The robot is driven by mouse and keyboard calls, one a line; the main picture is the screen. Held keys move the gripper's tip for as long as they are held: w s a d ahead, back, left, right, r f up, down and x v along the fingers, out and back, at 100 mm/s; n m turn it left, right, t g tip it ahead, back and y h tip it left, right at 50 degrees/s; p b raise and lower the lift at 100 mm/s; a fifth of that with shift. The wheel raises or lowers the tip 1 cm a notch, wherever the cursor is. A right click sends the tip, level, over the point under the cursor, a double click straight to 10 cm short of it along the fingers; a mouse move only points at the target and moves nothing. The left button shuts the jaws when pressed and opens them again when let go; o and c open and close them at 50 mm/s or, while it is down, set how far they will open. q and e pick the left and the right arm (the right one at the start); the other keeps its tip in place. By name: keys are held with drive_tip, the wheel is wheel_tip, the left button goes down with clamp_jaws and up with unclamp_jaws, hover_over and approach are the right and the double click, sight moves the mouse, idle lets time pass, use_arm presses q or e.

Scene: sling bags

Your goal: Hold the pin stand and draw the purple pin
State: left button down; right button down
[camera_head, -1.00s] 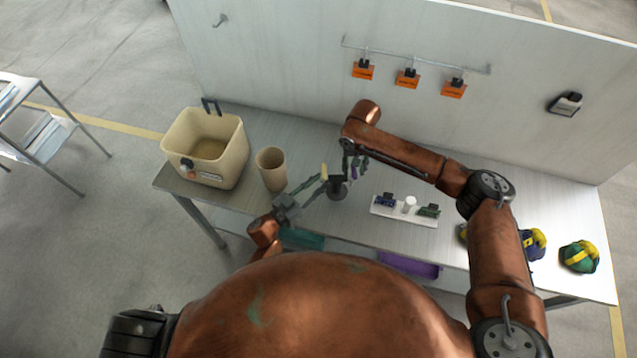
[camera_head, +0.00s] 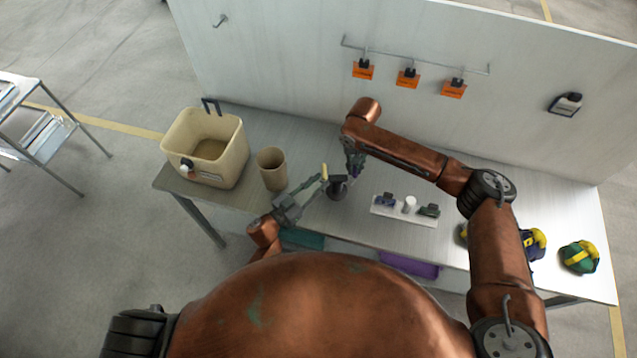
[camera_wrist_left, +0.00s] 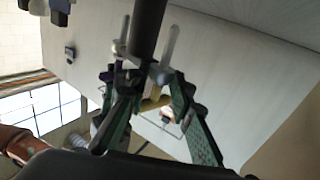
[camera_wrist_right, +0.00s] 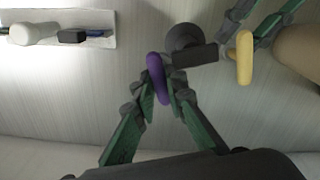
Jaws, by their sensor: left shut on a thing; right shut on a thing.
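The dark pin stand (camera_head: 338,188) is on the table's middle, also in the right wrist view (camera_wrist_right: 186,38). My left gripper (camera_head: 324,181) is shut on it from the left. A yellow pin (camera_wrist_right: 244,57) is at the stand's right side in the right wrist view. My right gripper (camera_head: 354,166) is shut on the purple pin (camera_wrist_right: 156,72), just beside the stand's crossbar. I cannot tell whether the pin's lower end is still in the stand. In the left wrist view, a dark post (camera_wrist_left: 149,28) stands between pale rods, beyond my left gripper's fingers (camera_wrist_left: 142,86).
A beige cup (camera_head: 271,169) and a beige bin (camera_head: 205,147) stand to the left. A white tray (camera_head: 404,217) with small parts lies to the right. Green and yellow bundles (camera_head: 579,257) lie at the far right. A wall panel (camera_head: 420,110) stands behind.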

drive_tip(key=shift+r, duration=4.4)
drive_tip(key=shift+r, duration=0.1)
wheel_tip(320, 180, up, 4)
drive_tip(key=shift+f, duration=0.1)
use_arm(q)
drive_tip(key=c, duration=1.6)
unclamp_jaws()
drive_tip(key=v, duration=1.2)
